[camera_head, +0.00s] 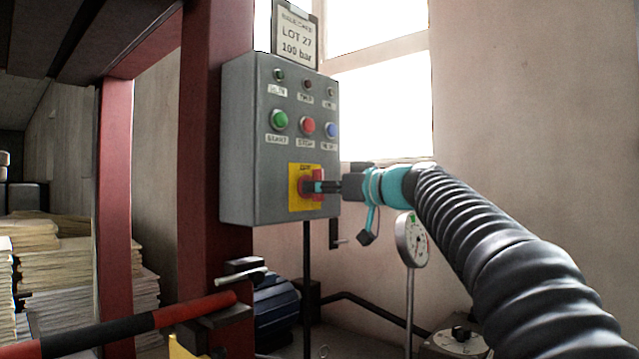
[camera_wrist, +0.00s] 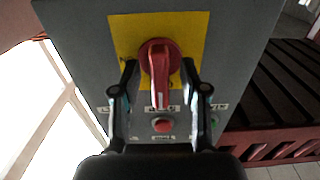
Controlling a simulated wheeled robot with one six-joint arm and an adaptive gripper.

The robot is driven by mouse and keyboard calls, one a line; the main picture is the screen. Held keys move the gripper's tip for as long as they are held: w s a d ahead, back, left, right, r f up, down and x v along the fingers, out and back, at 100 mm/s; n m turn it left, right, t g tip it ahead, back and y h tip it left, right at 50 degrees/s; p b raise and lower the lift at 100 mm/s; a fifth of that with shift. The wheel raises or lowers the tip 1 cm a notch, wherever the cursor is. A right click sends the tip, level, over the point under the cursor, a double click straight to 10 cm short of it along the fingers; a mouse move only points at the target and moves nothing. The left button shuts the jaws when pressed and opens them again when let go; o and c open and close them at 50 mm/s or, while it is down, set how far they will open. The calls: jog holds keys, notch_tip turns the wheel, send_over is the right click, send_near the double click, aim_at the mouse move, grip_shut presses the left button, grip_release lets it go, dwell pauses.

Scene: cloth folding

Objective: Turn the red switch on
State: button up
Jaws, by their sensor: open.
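The red switch (camera_head: 309,188) is a rotary handle on a yellow plate (camera_head: 295,194), low on the front of a grey control box (camera_head: 240,165). In the wrist view the red switch (camera_wrist: 158,68) is a round base with a bar handle pointing down the picture. My gripper (camera_head: 322,187) is at the switch, reaching in from the right. In the wrist view my gripper (camera_wrist: 159,75) is open, with one finger on each side of the handle. A gap shows between each finger and the handle. Whether the fingertips touch the round base, I cannot tell.
Above the switch are a green button (camera_head: 280,121), a red button (camera_head: 307,126) and a blue button (camera_head: 332,130), with small lamps higher up. A clipboard sign (camera_head: 296,35) tops the box. A gauge (camera_head: 411,238) stands below my arm. A red-black bar (camera_head: 140,325) crosses the lower left.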

jog(key=shift+w+a, duration=0.25)
jog(key=shift+a, duration=0.1)
grip_shut()
jog(key=m, duration=0.4)
jog(key=shift+m, duration=0.4)
jog(key=m+p, duration=0.1)
jog(key=m, duration=0.3)
jog(key=m+p, duration=0.2)
jog(key=m, duration=0.3)
jog(key=shift+r+m, duration=0.1)
jog(key=shift+m, duration=0.3)
jog(key=shift+m+p, duration=0.55)
jog(key=shift+m, duration=1.05)
